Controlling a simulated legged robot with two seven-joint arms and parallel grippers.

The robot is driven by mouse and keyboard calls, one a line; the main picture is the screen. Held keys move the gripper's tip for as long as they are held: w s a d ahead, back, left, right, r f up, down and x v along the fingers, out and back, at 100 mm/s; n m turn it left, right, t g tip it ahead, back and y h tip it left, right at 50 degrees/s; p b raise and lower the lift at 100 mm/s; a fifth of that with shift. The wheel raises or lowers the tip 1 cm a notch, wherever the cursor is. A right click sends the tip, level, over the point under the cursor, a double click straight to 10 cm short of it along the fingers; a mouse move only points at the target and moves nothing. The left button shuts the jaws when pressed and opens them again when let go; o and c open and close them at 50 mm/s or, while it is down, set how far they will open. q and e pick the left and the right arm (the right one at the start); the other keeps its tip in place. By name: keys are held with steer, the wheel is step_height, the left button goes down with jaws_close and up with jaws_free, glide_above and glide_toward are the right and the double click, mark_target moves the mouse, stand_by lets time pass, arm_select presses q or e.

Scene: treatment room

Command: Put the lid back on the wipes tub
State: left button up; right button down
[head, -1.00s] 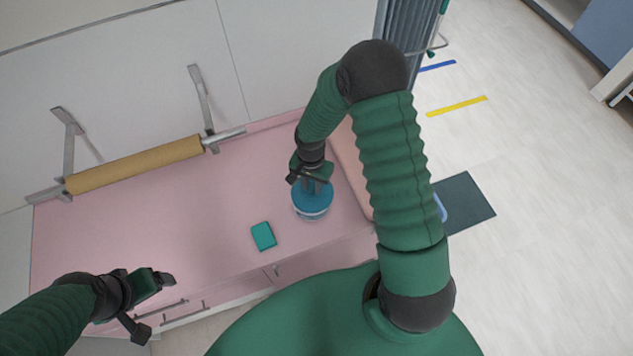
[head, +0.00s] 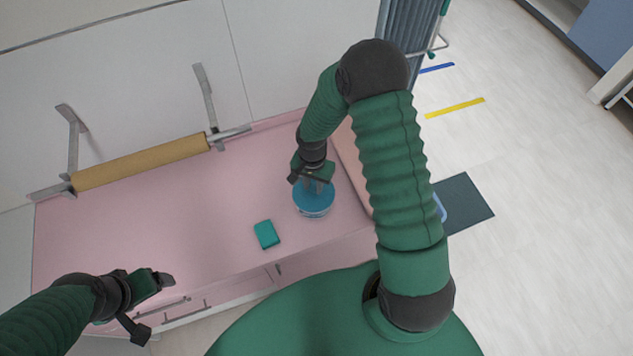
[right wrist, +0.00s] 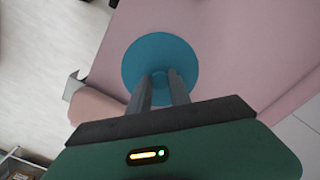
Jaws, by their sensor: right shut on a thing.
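The blue round lid (head: 303,199) is at the top of the wipes tub (head: 315,214), whose pale side shows as a thin strip under the lid's front edge. My right gripper (head: 316,186) points down and is shut on the lid's central knob. In the right wrist view the lid (right wrist: 140,62) is a flat blue disc, and my right gripper's two grey fingers (right wrist: 162,80) close on its knob. The lid hides the tub's opening; I cannot tell if it is fully seated. My left gripper (head: 155,305) is open and empty at the counter's front left.
A teal block (head: 266,234) lies on the pink counter (head: 180,225), left of the tub. A brown paper roll (head: 140,162) on metal brackets runs along the back left. A pinkish pad (head: 350,168) is right of the tub. The counter's left middle is clear.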

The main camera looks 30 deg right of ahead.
steer(key=shift+a+r, duration=0.1)
steer(key=shift+a, duration=0.4)
steer(key=shift+d, duration=0.3)
steer(key=shift+a, duration=0.6)
steer(key=shift+d+f, duration=0.25)
steer(key=shift+d, duration=0.65)
arm_select(q)
steer(key=shift+a+f, duration=0.1)
steer(key=shift+f, duration=0.05)
arm_select(e)
steer(key=shift+d+f, duration=0.1)
steer(key=shift+d, duration=0.05)
arm_select(q)
steer(key=shift+d, duration=0.3)
arm_select(e)
steer(key=shift+d, duration=0.25)
steer(key=shift+a, duration=0.15)
arm_select(q)
steer(key=shift+a, duration=0.2)
arm_select(e)
steer(key=shift+a, duration=0.4)
